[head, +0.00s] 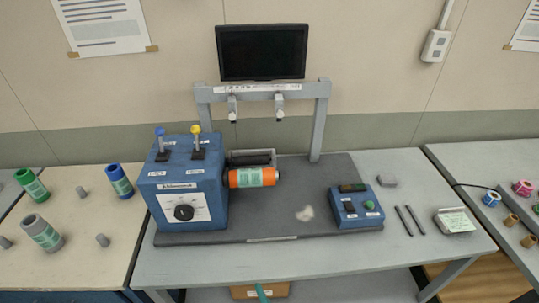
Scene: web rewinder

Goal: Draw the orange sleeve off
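The orange sleeve (233,179) lies level at the right side of the blue rewinder housing (215,207), with a pale green label around its middle. It appears to sit on a spindle coming out of the housing, but the spindle itself is hidden. The sleeve's right end is free, with open space beyond it. A dark roller (250,158) runs just behind the sleeve. The housing carries a blue-topped lever (161,141), a yellow-topped lever (196,141) and a black front dial (184,212). My gripper is not clearly visible.
A blue button box (356,213) stands right on the dark base plate (275,224). A grey frame (320,122) with a monitor (262,52) rises behind. Green (31,185), blue (119,181) and grey (42,233) sleeves stand on the left table. A teal strip (262,293) shows at the bottom.

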